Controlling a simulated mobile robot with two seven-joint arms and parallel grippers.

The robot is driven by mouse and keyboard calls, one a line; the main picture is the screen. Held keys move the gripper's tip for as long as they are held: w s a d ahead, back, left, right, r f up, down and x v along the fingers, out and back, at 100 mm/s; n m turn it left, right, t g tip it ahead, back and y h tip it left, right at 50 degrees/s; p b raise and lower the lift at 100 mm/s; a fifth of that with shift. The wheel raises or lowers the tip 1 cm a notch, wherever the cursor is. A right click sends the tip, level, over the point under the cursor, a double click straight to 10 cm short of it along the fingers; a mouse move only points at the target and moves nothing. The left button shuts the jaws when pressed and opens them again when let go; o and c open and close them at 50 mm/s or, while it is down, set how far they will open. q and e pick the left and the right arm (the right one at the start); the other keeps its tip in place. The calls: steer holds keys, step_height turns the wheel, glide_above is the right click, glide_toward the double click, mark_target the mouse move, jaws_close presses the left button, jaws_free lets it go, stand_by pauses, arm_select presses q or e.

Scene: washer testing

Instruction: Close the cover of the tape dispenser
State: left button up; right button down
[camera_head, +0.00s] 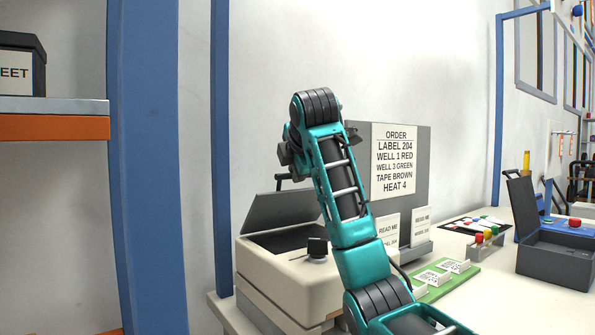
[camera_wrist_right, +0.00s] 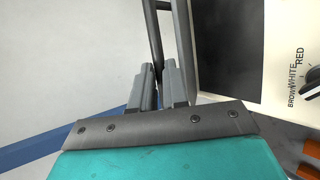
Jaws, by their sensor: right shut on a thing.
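The tape dispenser (camera_head: 285,285) is a beige box at the lower middle of the head view, with a black selector knob (camera_head: 317,248) on top. Its grey cover (camera_head: 288,212) stands open, tilted up at the back over a dark opening. In the right wrist view the cover (camera_wrist_right: 184,40) shows nearly edge-on, beside the dispenser's top (camera_wrist_right: 245,85) with the words BROWN, WHITE, RED. My right gripper (camera_wrist_right: 160,68) is shut on the black cover handle (camera_wrist_right: 154,25). In the head view my right arm partly hides the gripper. My left gripper is out of view.
A grey order board (camera_head: 414,180) stands behind my arm, with READ ME cards (camera_head: 422,224) before it. A green card tray (camera_head: 440,281) lies right of the dispenser. An open dark grey case (camera_head: 555,262) is farther right. A blue post (camera_head: 221,150) rises at left.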

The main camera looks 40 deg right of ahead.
steer(key=c, duration=1.1)
jaws_free()
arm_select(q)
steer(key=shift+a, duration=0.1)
arm_select(e)
steer(key=shift+s+r, duration=0.1)
arm_select(q)
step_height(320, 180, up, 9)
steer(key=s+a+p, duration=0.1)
steer(key=p, duration=1)
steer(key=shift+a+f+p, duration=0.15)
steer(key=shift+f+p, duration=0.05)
steer(key=shift+p, duration=0.1)
arm_select(e)
steer(key=v, duration=1.2)
steer(key=shift+s+a+r, duration=0.15)
steer(key=shift+s+a, duration=0.05)
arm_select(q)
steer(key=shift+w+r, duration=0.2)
